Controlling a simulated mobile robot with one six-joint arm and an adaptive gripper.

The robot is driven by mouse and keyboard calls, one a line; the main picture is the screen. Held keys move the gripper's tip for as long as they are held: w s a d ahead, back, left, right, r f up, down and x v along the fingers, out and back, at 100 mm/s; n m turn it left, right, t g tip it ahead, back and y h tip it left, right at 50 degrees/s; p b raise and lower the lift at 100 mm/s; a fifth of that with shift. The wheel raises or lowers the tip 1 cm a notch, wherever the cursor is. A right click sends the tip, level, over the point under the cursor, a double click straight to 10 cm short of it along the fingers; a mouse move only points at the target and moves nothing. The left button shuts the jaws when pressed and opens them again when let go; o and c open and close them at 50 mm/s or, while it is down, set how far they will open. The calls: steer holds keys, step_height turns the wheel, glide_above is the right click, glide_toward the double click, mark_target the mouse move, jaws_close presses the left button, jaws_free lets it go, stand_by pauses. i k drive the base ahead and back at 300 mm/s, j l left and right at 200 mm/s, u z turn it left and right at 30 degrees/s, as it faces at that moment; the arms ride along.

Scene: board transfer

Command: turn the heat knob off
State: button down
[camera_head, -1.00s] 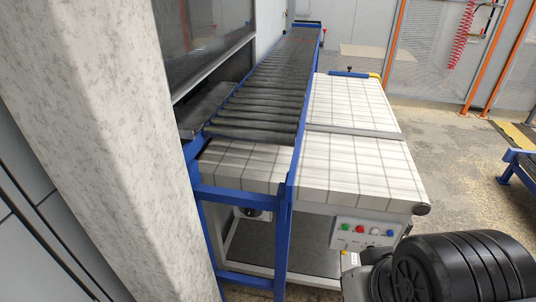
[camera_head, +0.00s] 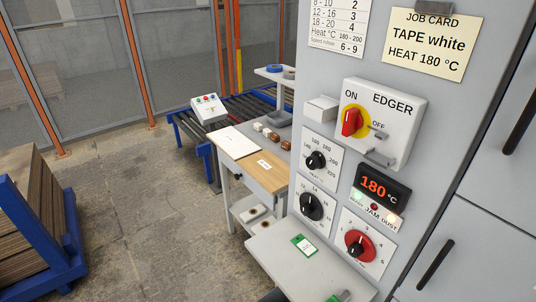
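Nothing touches the knob.
Beside the knob are a red EDGER switch (camera_head: 351,122), a larger black dial (camera_head: 311,206) and a red-ringed dial (camera_head: 355,244). Open floor (camera_head: 140,215) lies to the left.

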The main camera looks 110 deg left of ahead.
mark_target(317, 160)
steer(key=u, duration=3.15)
steer(key=i+z, duration=0.1)
steer(key=i, duration=0.4)
steer(key=i+j+z, duration=0.15)
steer(key=i, duration=0.35)
